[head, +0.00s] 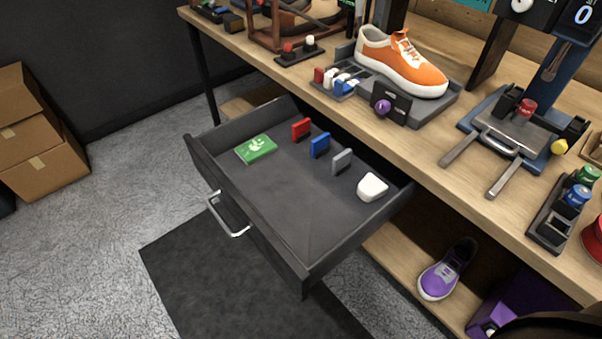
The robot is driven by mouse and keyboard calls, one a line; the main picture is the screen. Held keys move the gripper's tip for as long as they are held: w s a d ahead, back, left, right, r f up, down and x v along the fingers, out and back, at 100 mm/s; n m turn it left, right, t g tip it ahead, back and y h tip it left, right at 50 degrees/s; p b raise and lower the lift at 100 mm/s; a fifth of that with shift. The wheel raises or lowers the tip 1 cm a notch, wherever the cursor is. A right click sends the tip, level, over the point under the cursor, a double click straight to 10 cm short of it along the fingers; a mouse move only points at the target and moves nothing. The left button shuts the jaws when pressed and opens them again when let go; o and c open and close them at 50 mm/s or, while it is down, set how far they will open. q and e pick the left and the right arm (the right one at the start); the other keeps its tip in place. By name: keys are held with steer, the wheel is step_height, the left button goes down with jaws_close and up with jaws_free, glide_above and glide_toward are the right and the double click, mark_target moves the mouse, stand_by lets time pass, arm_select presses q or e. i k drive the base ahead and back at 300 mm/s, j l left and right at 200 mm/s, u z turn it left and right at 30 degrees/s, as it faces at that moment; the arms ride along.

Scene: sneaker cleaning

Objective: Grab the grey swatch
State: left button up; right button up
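The grey swatch (342,161) stands upright in the open dark drawer (262,237), toward its right side. A blue swatch (320,145) and a red swatch (301,129) stand in a row to its left. A white rounded block (372,187) sits to its right, close to the drawer's right wall. Neither of my grippers is in the head view, so I cannot see whether they are open or shut.
A green packet (256,148) lies at the drawer's left; the drawer's front half is bare. The wooden bench edge (440,177) overhangs behind the drawer. An orange sneaker (403,62) stands on the bench, and a purple sneaker (447,270) on the shelf below.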

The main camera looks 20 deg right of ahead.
mark_target(342, 159)
steer(key=z, duration=0.4)
steer(key=k+j+z, duration=0.1)
steer(key=z, duration=0.65)
steer(key=k+j, duration=0.05)
